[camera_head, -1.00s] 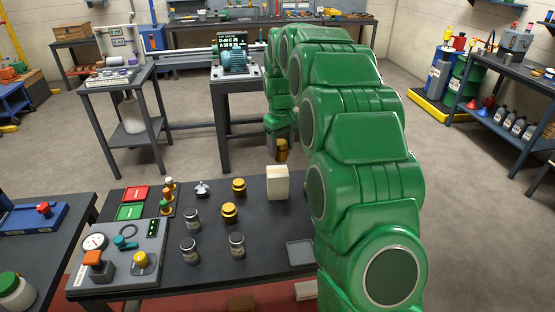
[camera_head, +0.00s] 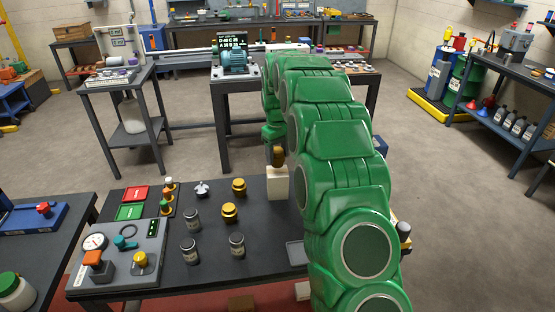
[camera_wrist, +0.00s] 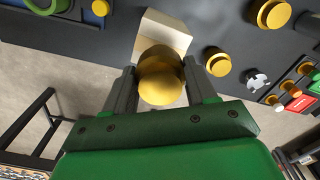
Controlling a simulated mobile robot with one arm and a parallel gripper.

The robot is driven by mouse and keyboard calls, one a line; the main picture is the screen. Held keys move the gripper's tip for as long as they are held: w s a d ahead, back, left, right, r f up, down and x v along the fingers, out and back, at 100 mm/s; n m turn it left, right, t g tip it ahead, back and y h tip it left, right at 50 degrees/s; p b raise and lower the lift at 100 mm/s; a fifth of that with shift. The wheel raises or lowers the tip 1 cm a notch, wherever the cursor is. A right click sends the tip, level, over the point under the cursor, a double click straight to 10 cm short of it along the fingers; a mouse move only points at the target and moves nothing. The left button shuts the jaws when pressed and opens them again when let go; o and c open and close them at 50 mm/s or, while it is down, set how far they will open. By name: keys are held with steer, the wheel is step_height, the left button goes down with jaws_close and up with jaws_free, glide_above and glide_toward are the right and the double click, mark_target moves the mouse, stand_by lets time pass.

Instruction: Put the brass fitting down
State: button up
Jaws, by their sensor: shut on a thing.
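My gripper (camera_wrist: 158,84) is shut on a brass fitting (camera_wrist: 161,68), with one finger on each side of it in the wrist view. In the head view the brass fitting (camera_head: 278,157) shows below my green arm, at the top of a cream block (camera_head: 277,185). The block (camera_wrist: 168,30) shows just beyond the fitting in the wrist view. I cannot tell whether the fitting touches the block. The block stands at the back right of the dark table (camera_head: 262,218). My arm hides part of the table's right side.
Two more brass fittings (camera_head: 229,212) stand left of the block, with a silver part (camera_head: 201,188) and several dark jars (camera_head: 237,245) around them. A control panel (camera_head: 120,255) takes up the table's left end. A shallow grey tray (camera_head: 297,252) lies at the front right.

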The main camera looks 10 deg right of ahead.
mark_target(278, 150)
steer(key=shift+f, duration=1.3)
steer(key=shift+f, duration=0.1)
steer(key=o, duration=1.4)
step_height(278, 150, up, 11)
steer(key=shift+r, duration=0.6)
